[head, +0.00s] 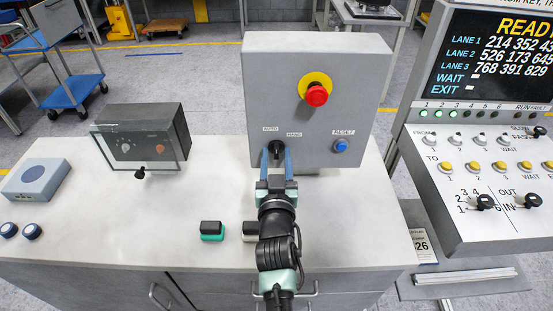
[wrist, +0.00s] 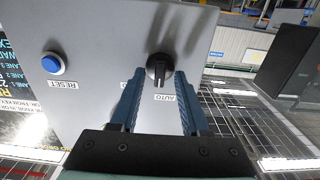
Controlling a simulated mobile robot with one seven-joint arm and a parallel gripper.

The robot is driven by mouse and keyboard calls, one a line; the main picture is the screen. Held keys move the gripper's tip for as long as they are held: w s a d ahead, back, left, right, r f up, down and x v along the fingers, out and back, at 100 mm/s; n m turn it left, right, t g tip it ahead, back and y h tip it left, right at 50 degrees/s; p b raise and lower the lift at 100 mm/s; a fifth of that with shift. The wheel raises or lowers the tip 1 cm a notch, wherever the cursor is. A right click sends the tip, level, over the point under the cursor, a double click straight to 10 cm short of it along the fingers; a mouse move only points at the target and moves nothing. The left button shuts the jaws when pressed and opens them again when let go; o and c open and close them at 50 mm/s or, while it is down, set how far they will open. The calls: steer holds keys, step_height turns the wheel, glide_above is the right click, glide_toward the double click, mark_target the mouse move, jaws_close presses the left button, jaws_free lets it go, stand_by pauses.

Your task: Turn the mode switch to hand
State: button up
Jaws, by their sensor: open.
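The mode switch is a black rotary knob (head: 277,147) low on the front of a grey control box (head: 262,85). AUTO is printed above it to the left and HAND above it to the right. In the wrist view, the knob (wrist: 159,68) has its grip bar pointing at the AUTO label; the HAND label is mostly hidden by a finger. My gripper (head: 277,160) is open, its blue fingers reaching to the panel on either side of the knob. In the wrist view, my gripper (wrist: 160,82) shows a gap between fingers and knob; contact cannot be told.
A blue RESET button (head: 341,146) is right of the switch, under a red emergency stop (head: 316,95). A clear-covered box (head: 140,140), a grey-blue box (head: 37,180) and a green-based black block (head: 212,231) stand on the bench (head: 120,230). A console (head: 480,150) is at right.

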jaws_close()
steer(key=shift+f, duration=0.1)
stand_by(0.5)
steer(key=m+b, duration=0.2)
steer(key=shift+f+m, duration=0.1)
steer(key=shift+m, duration=0.3)
steer(key=m+b, duration=0.1)
steer(key=m, duration=0.1)
steer(key=shift+m, duration=0.4)
steer(key=m, duration=0.3)
steer(key=shift+d+b, duration=0.1)
steer(key=shift+b, duration=0.2)
steer(key=shift+m, duration=1.6)
steer(key=shift+d, duration=0.1)
